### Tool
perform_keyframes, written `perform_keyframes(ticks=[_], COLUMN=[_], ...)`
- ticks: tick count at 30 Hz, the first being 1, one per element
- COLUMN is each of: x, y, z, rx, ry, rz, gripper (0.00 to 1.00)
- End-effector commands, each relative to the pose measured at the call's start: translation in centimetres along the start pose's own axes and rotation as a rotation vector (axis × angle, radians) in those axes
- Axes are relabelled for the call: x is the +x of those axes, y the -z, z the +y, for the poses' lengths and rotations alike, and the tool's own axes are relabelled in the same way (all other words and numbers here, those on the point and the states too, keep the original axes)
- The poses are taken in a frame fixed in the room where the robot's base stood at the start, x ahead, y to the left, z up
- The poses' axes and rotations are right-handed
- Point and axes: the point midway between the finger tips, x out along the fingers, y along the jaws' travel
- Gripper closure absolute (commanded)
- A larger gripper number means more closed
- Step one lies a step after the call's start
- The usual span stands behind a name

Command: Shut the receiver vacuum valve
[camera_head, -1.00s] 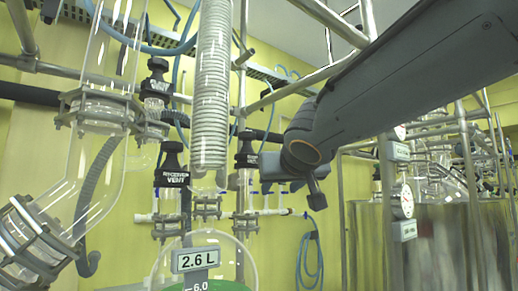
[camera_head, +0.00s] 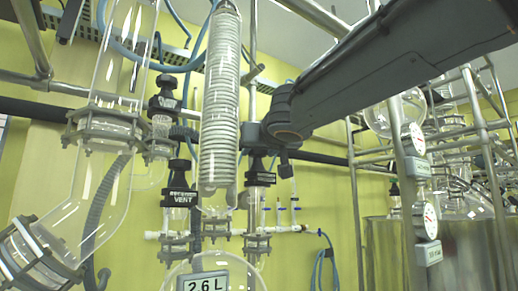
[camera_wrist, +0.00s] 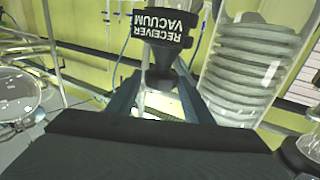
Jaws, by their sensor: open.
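The receiver vacuum valve (camera_head: 261,179) is a black knob with a labelled collar on a glass neck, right of the coiled condenser in the head view. In the wrist view its label, RECEIVER VACUUM, shows upside down on the valve (camera_wrist: 162,27). My gripper (camera_head: 256,137) is just above the valve in the head view, its fingers hard to make out there. In the wrist view my gripper (camera_wrist: 160,88) is open, with its two fingers on either side of the tapered knob. I cannot tell whether they touch it.
The glass condenser with its coil (camera_head: 220,100) stands close to the left of the valve, and shows to the right in the wrist view (camera_wrist: 253,65). The vent valve (camera_head: 179,197) is farther left. Metal frame poles (camera_head: 357,200) and a steel vessel (camera_head: 390,255) stand right.

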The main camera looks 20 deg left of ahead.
Motion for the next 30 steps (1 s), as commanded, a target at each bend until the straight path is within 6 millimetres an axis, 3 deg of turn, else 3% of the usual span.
perform_keyframes(ticks=[9, 14, 15, 30], x=[0.23, 0.22, 0.22, 0.43], y=[-0.08, -0.07, -0.08, -0.18], z=[-0.14, -0.16, -0.17, -0.57], rx=[0.001, 0.001, 0.001, 0.000], ry=[0.002, 0.002, 0.003, -0.140], rz=[-0.001, -0.001, -0.001, 0.007], gripper=[0.55, 0.82, 0.84, 0.84])
